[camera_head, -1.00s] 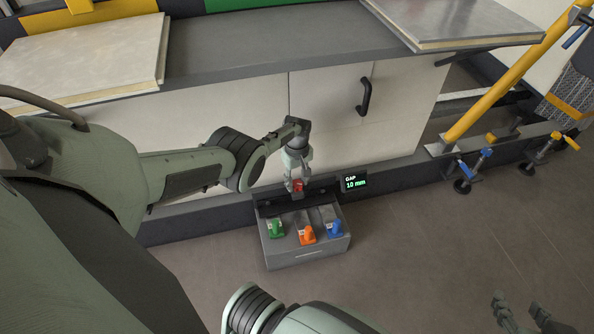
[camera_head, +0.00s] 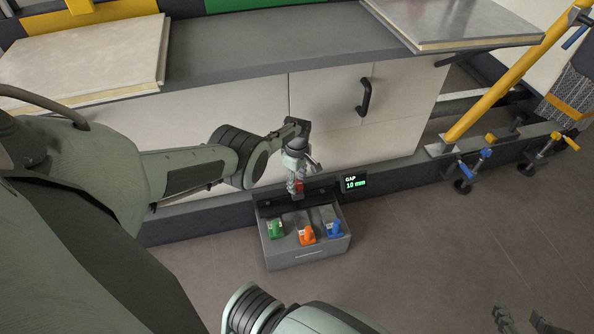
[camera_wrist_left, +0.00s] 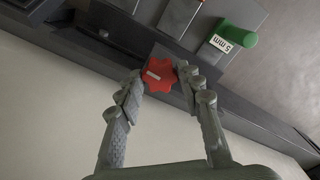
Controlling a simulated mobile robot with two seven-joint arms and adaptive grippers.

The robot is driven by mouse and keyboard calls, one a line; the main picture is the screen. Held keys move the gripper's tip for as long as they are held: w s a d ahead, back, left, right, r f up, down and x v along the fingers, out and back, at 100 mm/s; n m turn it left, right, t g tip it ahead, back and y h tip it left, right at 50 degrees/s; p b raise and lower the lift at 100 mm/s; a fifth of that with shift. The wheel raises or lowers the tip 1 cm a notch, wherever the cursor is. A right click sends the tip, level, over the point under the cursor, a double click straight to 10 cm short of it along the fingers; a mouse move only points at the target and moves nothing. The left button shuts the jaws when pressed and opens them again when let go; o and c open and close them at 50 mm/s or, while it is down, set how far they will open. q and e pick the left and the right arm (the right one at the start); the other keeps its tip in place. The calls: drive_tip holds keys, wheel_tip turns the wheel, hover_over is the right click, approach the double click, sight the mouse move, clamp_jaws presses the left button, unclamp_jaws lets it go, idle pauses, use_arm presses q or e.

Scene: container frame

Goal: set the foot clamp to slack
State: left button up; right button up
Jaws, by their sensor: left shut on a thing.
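A red star-shaped knob (camera_wrist_left: 160,74) with a pale bar mark sits at the back of the grey box (camera_head: 308,258). It also shows in the head view (camera_head: 299,186), partly hidden by my fingers. My left gripper (camera_head: 295,189) points down with its fingers on either side of the knob, shut on it; the left wrist view shows the fingertips (camera_wrist_left: 162,78) against its sides. I cannot tell which marking, if any, names the clamp's setting. My right gripper (camera_head: 522,320) is at the bottom right edge, empty, with its fingers apart, over the floor.
A small display (camera_head: 354,182) reads "GAP 10 mm". A pale cabinet (camera_head: 330,110) stands behind.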

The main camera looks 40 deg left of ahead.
sight(297, 184)
use_arm(q)
drive_tip(key=o, duration=1.2)
drive_tip(key=shift+c, duration=0.2)
drive_tip(key=shift+r, duration=0.1)
drive_tip(key=shift+w+r, duration=0.1)
drive_tip(key=shift+r, duration=0.25)
wheel_tip(297, 184, up, 11)
